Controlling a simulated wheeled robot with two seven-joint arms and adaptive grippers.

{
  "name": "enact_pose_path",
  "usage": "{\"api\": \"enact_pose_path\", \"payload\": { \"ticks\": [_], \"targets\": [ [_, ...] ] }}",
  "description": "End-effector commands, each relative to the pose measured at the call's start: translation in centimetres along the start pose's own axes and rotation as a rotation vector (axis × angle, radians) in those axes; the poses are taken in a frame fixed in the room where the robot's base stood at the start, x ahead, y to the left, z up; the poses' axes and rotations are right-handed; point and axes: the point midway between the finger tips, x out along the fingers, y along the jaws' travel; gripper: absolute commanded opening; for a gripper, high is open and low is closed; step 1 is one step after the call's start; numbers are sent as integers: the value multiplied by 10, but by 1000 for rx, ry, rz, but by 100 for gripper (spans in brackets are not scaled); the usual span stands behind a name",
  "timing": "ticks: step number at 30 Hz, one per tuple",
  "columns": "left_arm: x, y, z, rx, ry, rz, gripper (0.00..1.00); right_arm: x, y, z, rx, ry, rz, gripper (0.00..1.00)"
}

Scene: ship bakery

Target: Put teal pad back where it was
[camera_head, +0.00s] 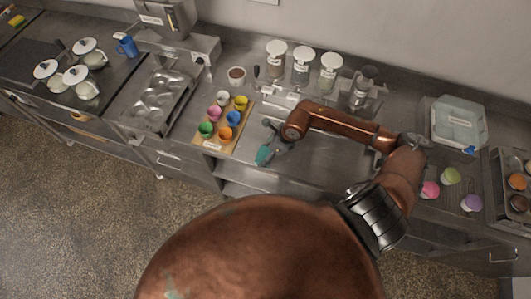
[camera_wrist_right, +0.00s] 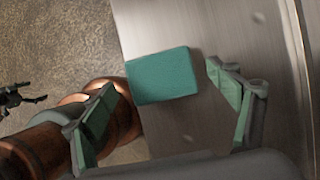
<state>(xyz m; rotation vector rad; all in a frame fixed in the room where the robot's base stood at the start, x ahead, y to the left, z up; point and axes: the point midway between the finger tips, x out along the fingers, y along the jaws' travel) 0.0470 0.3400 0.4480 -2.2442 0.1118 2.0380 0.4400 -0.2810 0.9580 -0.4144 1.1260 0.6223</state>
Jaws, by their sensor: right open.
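The teal pad (camera_wrist_right: 162,75) is a flat, roughly rectangular piece lying on the steel counter in the wrist view. My right gripper (camera_wrist_right: 160,77) is open, with one green-faced finger to the left of the pad and one to the right. Gaps show between the fingers and the pad. In the head view, my right gripper (camera_head: 272,146) is low over the counter's front part, and the teal pad (camera_head: 263,155) shows beside it, partly hidden. A dark jointed shape at the wrist view's left edge may be my left gripper; its jaws are unclear.
A wooden board with several colored cups (camera_head: 226,118) stands left of my right gripper. Lidded jars (camera_head: 302,66) and a scale-like stand line the back. The counter's front edge is close.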

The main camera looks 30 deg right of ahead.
Motion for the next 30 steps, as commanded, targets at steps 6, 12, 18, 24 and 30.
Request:
{"api": "enact_pose_path", "payload": {
  "ticks": [6, 12, 18, 24, 30],
  "targets": [
    [10, 0, 2, 0, -1, 0, 86, -46, -1, -2, -3, 2, -5, 82],
    [16, 1, 3, 0, -2, 0, 86, -82, -1, -2, -2, 3, -3, 82],
    [18, 1, 3, 0, -2, 0, 86, -100, 0, -1, 0, 1, 0, 82],
    [18, 1, 3, 0, -2, 0, 86, -102, 0, 0, 0, 1, 1, 82],
    [18, 1, 3, 0, -2, 0, 86, -102, 0, 0, 0, 1, 1, 82]
  ]
}}
